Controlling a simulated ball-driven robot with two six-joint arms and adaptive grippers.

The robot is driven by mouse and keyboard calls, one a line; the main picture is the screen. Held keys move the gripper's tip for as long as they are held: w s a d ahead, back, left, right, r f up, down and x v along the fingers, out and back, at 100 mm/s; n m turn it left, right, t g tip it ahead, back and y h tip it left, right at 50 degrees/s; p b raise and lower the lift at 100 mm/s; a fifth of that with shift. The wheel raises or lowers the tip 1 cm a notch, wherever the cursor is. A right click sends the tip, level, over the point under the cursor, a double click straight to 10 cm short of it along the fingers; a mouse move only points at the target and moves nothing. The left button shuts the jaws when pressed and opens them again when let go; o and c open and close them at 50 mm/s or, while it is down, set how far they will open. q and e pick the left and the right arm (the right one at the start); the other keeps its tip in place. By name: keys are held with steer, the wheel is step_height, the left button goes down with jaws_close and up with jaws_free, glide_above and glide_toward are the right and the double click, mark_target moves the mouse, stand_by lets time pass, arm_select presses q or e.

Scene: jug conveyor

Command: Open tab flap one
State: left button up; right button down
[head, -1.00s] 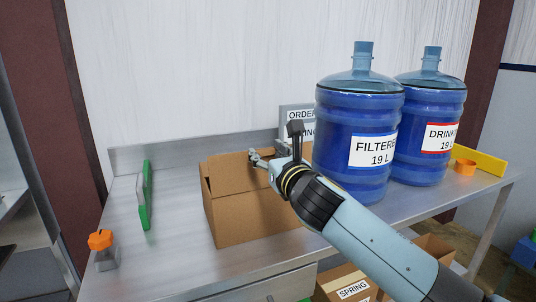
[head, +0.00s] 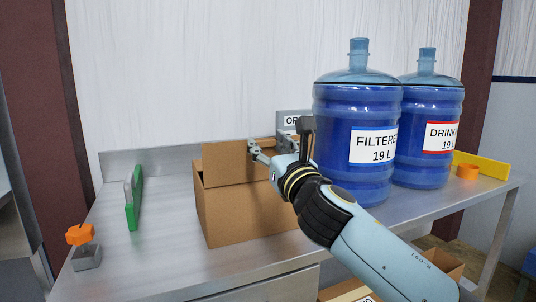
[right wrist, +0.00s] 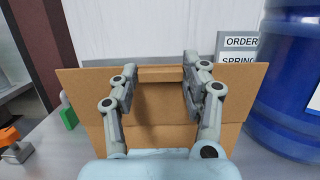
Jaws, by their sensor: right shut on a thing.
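An open-topped cardboard box (head: 240,212) stands on the metal bench. Its flap (head: 222,164) stands up nearly upright along the top of the box. My right gripper (head: 253,147) is at the upper right edge of this flap and is shut on it. In the right wrist view the two fingers (right wrist: 159,80) lie on either side of a narrow cardboard strip, and the wide flap (right wrist: 85,88) spreads out beyond them. The arm and fingers hide the right part of the box. My left gripper is not in view.
Two large blue water jugs, one labelled FILTERED (head: 350,110) and one DRINKING (head: 432,135), stand close right of my right arm. A grey sign (head: 290,121) is behind. A green-edged plate (head: 133,205) and an orange-topped block (head: 80,235) stand left. Bench left of the box is mostly clear.

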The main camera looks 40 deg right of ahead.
steer(key=c, duration=0.6)
jaws_free()
steer(key=v, duration=1.2)
